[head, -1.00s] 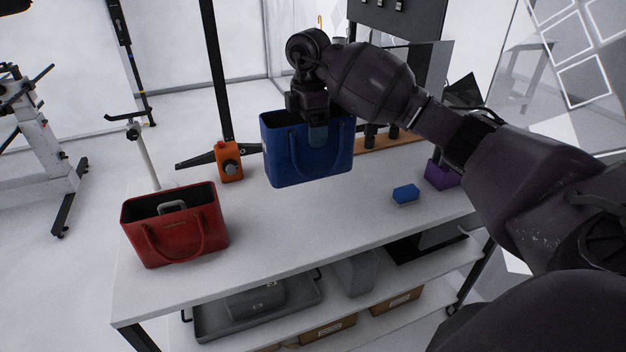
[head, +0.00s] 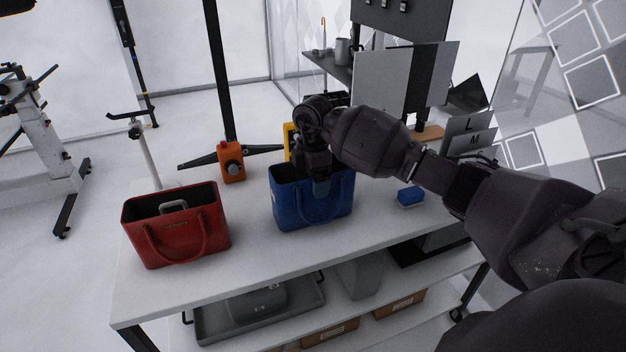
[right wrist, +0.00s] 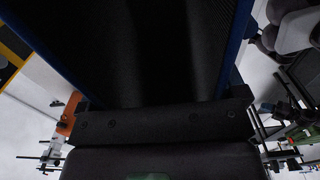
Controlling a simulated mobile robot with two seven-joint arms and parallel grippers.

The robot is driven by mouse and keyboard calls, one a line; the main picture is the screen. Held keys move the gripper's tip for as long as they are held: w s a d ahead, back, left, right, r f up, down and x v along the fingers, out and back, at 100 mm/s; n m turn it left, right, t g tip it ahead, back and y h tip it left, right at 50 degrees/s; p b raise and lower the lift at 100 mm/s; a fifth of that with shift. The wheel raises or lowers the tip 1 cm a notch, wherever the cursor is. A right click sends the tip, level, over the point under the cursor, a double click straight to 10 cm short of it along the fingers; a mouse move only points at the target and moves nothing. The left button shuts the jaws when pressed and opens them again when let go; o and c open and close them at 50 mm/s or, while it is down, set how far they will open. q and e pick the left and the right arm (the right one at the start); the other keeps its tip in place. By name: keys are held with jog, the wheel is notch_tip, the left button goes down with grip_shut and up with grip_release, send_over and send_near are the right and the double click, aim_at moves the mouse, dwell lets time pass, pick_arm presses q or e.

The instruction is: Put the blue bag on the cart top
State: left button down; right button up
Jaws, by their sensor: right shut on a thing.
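The blue bag (head: 312,208) is upright at the middle of the cart top (head: 250,240), to the right of the red bag. My right gripper (head: 318,180) is over its opening and shut on the bag's upper part. The bag's base appears at the cart surface, but I cannot tell whether it touches. In the right wrist view, the bag's dark inside (right wrist: 150,50) with blue edges fills the middle. My left gripper is not in view.
A red bag (head: 178,228) stands at the cart's left. An orange container (head: 231,163) and a yellow item (head: 289,140) are behind. A small blue block (head: 410,197) lies to the right. Lower shelves hold a grey tray (head: 212,325) and boxes (head: 400,303).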

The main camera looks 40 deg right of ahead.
jog(key=shift+f, duration=0.15)
jog(key=shift+f, duration=0.15)
jog(key=o, duration=1.1)
jog(key=shift+o, duration=0.2)
notch_tip(320, 180, up, 12)
jog(key=shift+p, duration=0.45)
